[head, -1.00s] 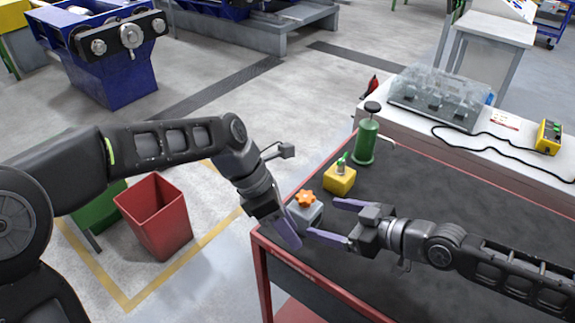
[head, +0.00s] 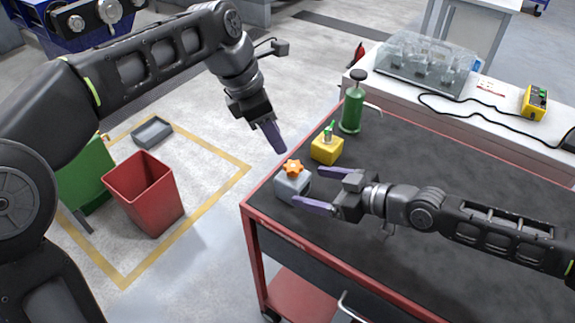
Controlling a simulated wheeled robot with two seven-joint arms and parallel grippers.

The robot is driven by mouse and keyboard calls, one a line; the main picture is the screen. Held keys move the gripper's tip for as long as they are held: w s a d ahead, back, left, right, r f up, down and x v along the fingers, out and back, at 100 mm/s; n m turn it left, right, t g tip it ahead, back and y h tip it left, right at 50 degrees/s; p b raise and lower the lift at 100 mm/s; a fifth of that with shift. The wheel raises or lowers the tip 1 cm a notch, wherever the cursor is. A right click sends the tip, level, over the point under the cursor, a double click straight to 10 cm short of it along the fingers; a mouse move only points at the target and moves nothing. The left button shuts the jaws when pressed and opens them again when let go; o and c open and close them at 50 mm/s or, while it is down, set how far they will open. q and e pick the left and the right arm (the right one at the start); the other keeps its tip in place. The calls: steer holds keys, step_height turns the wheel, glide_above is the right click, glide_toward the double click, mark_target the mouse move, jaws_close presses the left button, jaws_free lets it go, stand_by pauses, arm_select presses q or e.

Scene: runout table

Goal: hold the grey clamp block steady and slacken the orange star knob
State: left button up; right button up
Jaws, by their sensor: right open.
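The grey clamp block (head: 291,190) sits near the left corner of the dark-topped table. The orange star knob (head: 292,169) is on top of it. My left gripper (head: 276,141) hangs above the knob, apart from it, with its purple fingers pointing down. Its fingers overlap in this view, so I cannot tell whether they are apart. My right gripper (head: 308,187) is open just right of the block. Its lower fingertip overlaps the block's front in the picture; I cannot tell whether it touches.
A yellow block (head: 326,151) with a green-topped fitting stands close behind the clamp block. A green bottle (head: 351,110) is beyond it. The red table rim (head: 262,240) is near the block. A red bin (head: 146,195) stands on the floor left.

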mark_target(293, 182)
steer(key=shift+x, duration=3.45)
steer(key=shift+c, duration=0.6)
jaws_close()
